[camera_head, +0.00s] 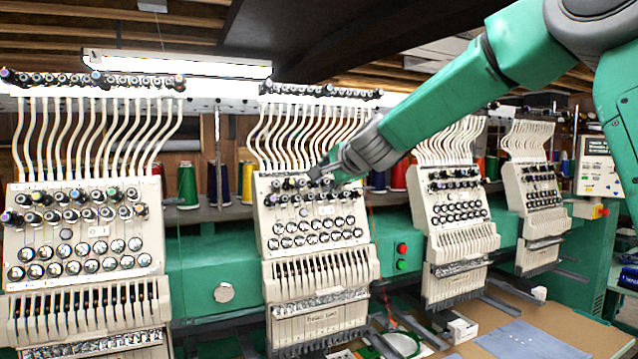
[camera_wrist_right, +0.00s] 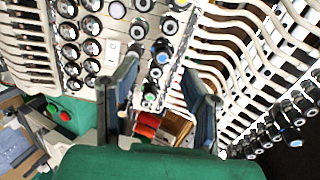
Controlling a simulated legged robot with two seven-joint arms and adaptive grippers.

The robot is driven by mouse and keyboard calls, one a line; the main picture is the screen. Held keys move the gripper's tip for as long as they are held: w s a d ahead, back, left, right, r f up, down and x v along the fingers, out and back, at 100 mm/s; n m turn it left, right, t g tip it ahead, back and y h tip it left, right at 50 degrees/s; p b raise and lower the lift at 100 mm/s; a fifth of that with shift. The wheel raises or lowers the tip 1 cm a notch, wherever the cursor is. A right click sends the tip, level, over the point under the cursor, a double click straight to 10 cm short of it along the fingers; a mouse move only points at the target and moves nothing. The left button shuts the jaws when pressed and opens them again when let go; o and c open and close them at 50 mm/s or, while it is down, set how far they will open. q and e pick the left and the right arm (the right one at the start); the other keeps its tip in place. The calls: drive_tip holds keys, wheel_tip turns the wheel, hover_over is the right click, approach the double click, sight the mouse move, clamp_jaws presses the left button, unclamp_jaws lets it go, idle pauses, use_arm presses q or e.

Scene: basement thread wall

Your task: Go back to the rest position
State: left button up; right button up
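My right gripper (camera_head: 324,172) reaches in from the upper right, in front of the tension knobs of the second embroidery head (camera_head: 318,240). It also shows in the right wrist view (camera_wrist_right: 163,85), where its two fingers stand apart with nothing held between them. Small knobs (camera_wrist_right: 160,52) show in the gap beyond the fingertips; whether a finger touches one I cannot tell. My green right arm spans the upper right of the head view. My left gripper is not in view.
More embroidery heads stand at the left (camera_head: 88,240) and right (camera_head: 455,215). Thread cones (camera_head: 187,185) stand behind them. A lamp (camera_head: 177,64) hangs upper left. A control panel (camera_head: 597,168) is at far right. A brown table (camera_head: 480,315) with a grey plate (camera_head: 525,340) lies below.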

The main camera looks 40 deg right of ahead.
drive_tip(key=v, duration=0.2)
drive_tip(key=shift+s+a, duration=0.15)
drive_tip(key=shift+s, duration=0.2)
drive_tip(key=shift+r, duration=0.1)
